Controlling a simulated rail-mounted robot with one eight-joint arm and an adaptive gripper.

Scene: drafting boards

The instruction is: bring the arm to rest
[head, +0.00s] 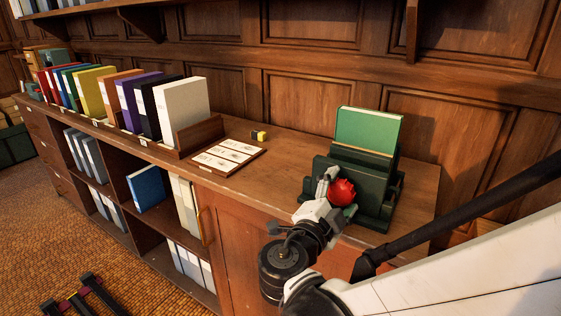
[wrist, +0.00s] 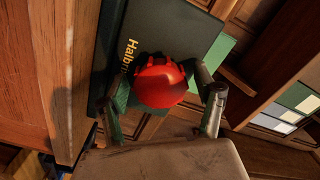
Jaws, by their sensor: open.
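My gripper (head: 326,190) is in front of a dark green holder (head: 378,163) at the right end of the wooden cabinet top. In the wrist view my gripper (wrist: 164,97) has its fingers spread, one on each side of a round red object (wrist: 160,83). The red object also shows beside the fingers in the head view (head: 341,192). I cannot tell whether a finger touches it. A green book (head: 367,130) stands upright in the holder. In the wrist view a dark face (wrist: 165,35) with partly hidden gold lettering lies behind the red object.
A row of coloured binders (head: 127,100) stands along the left of the cabinet top (head: 275,150). A board with pale cards (head: 227,155) and a small yellow-and-black item (head: 258,135) lie mid-top. Open shelves (head: 150,215) are below. Panelled wall stands behind.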

